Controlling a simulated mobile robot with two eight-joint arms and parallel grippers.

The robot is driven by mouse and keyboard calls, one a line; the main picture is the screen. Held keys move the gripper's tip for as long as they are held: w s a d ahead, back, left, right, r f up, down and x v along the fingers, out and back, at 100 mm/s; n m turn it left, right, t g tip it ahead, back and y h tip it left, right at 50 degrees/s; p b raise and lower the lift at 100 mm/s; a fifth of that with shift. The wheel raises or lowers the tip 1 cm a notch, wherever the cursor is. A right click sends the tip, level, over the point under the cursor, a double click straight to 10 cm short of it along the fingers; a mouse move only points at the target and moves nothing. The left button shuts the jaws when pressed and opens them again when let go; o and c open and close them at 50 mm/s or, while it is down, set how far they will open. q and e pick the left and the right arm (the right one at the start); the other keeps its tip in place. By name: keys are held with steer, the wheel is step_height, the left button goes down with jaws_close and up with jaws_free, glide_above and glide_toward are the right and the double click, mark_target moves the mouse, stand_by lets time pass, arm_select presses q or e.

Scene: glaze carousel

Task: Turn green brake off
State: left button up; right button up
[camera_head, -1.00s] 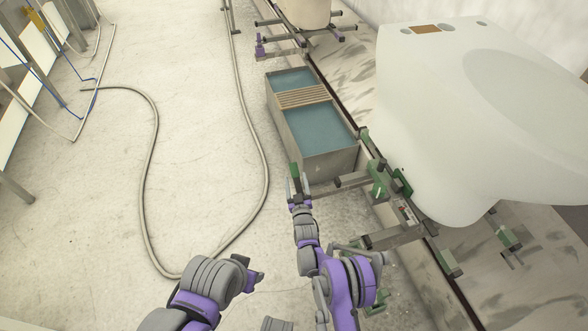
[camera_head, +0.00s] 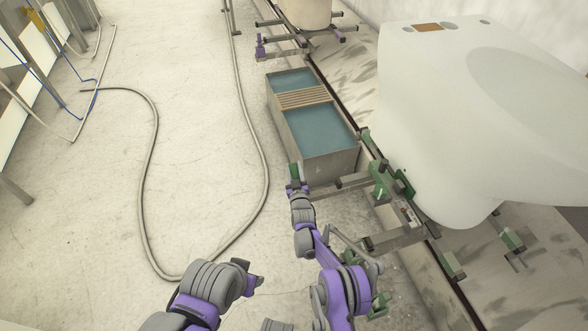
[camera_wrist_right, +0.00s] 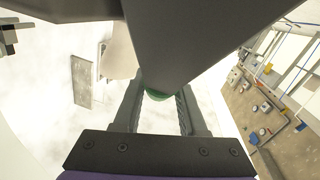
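A green brake piece (camera_head: 295,172) stands at the outer end of a grey bar (camera_head: 345,183) of the carousel frame, just past the tank's near corner. My right gripper (camera_head: 297,187) is at this piece, its fingers close around its lower part. In the right wrist view the fingers look apart, with green (camera_wrist_right: 158,95) showing between them; a dark bar hides most of the piece. Whether the fingers touch it I cannot tell. My left gripper (camera_head: 254,278) is away over the floor at lower left of the right arm, its fingers too small to judge.
A tank of blue-green liquid (camera_head: 320,130) with a slatted board (camera_head: 303,98) lies beyond the right gripper. A large white ceramic piece (camera_head: 450,120) rests on the frame at right. More green frame parts (camera_head: 381,187) are beside it. A hose (camera_head: 155,150) curves over open floor at left.

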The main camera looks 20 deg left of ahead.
jaws_close()
stand_by(1.0)
